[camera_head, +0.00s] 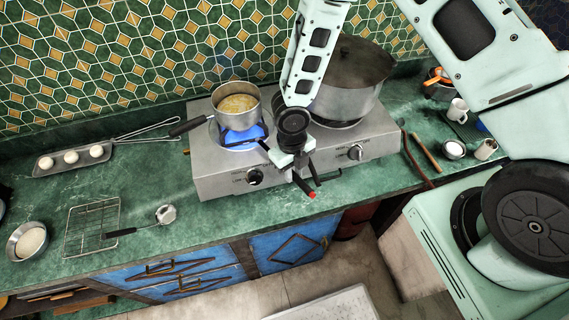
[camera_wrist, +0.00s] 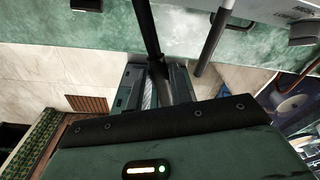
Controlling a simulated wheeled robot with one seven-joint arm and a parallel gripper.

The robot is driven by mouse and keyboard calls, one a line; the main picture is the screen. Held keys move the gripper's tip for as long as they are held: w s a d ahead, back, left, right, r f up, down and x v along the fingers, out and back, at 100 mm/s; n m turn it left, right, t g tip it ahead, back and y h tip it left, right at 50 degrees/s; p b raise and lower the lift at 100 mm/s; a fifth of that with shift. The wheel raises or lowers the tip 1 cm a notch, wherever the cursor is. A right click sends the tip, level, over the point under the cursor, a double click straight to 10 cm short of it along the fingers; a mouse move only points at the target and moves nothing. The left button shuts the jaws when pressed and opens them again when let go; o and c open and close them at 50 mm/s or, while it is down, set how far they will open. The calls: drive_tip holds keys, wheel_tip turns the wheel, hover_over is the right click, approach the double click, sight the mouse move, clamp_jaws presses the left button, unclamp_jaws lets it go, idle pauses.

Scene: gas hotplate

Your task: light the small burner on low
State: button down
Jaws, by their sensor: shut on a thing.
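The steel gas hotplate (camera_head: 222,172) has two burners. A blue flame (camera_head: 243,137) burns on the left one, under a small saucepan (camera_head: 238,118) of yellowish food. The left knob (camera_head: 254,177) and right knob (camera_head: 355,153) are on the front panel; their settings are too small to read. My gripper (camera_head: 303,171) is in front of the hotplate, between the knobs, shut on a dark stick with a red end (camera_head: 311,194), likely a lighter. Its other end reaches toward the flame. The wrist view shows the dark stick (camera_wrist: 148,28) between my fingers (camera_wrist: 155,85).
A large steel pot (camera_head: 350,88) covers the right burner. A tray with eggs (camera_head: 72,158), a wire rack (camera_head: 92,228), a strainer (camera_head: 165,214) and a bowl (camera_head: 28,241) lie on the left counter. Cups (camera_head: 458,110) and a wooden stick (camera_head: 425,152) are at right.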

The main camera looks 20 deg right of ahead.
drive_tip(key=s+d+r+b, duration=0.1)
drive_tip(key=s+d+b, duration=0.2)
drive_tip(key=s+b, duration=0.5)
drive_tip(key=s, duration=0.2)
drive_tip(key=shift+s+d+r, duration=0.25)
drive_tip(key=shift+s+d, duration=0.1)
drive_tip(key=shift+s, duration=0.05)
idle(0.4)
